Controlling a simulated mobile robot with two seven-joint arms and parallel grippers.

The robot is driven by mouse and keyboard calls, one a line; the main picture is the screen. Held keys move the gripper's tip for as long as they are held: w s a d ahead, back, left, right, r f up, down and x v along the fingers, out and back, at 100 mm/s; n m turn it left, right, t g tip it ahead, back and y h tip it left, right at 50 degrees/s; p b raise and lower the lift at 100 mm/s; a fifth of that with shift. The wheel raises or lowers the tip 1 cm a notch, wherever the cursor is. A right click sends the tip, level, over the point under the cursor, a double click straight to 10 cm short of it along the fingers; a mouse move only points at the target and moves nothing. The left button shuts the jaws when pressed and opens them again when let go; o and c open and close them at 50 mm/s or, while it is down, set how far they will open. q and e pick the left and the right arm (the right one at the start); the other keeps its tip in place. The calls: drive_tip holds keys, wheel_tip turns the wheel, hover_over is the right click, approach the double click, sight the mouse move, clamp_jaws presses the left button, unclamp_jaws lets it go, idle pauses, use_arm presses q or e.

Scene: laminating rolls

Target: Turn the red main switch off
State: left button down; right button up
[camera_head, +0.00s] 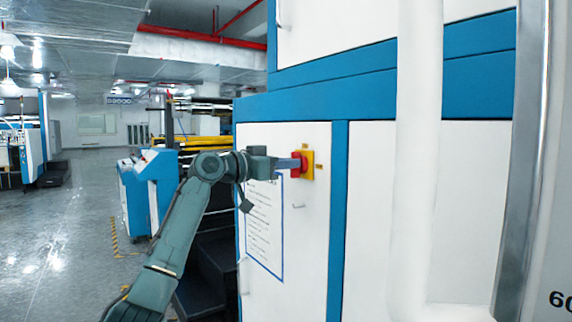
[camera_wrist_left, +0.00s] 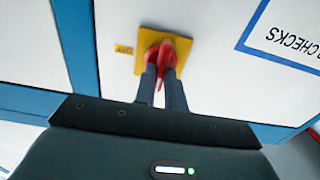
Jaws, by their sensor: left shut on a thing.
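The red main switch (camera_head: 299,164) sits on a yellow plate (camera_head: 308,172) on the white cabinet door. My left gripper (camera_head: 297,163) reaches it from the left, with its fingertips at the red knob. In the left wrist view my left gripper (camera_wrist_left: 161,78) has both fingers closed around the red switch knob (camera_wrist_left: 158,60), and part of the red handle shows between them. The yellow plate (camera_wrist_left: 180,44) lies behind, with small lettering to the left of the knob. My right gripper is not in view.
A framed notice (camera_head: 264,225) hangs on the door below my left arm. A small door handle (camera_head: 298,206) is under the switch. A white vertical post (camera_head: 415,150) and a metal strip (camera_head: 525,150) stand at the right. The aisle floor (camera_head: 60,220) at the left is clear.

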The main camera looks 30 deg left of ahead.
use_arm(q)
drive_tip(key=shift+m, duration=0.3)
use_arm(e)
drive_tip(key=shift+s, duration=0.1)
use_arm(q)
drive_tip(key=shift+s+d+f+m+b, duration=0.1)
drive_tip(key=shift+m+b, duration=0.2)
drive_tip(key=shift+m, duration=2.55)
drive_tip(key=shift+w+d+f+m+b, duration=0.15)
drive_tip(key=shift+m+b, duration=0.15)
drive_tip(key=shift+m, duration=2.6)
drive_tip(key=shift+s+d+f+m+b, duration=0.15)
drive_tip(key=shift+m+b, duration=0.15)
drive_tip(key=shift+m, duration=2.55)
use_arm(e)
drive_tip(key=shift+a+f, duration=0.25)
use_arm(q)
drive_tip(key=shift+a, duration=0.1)
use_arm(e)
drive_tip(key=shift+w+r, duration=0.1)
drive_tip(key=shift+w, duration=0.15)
use_arm(q)
drive_tip(key=c, duration=1.5)
unclamp_jaws()
drive_tip(key=shift+r, duration=0.1)
drive_tip(key=shift+o, duration=0.2)
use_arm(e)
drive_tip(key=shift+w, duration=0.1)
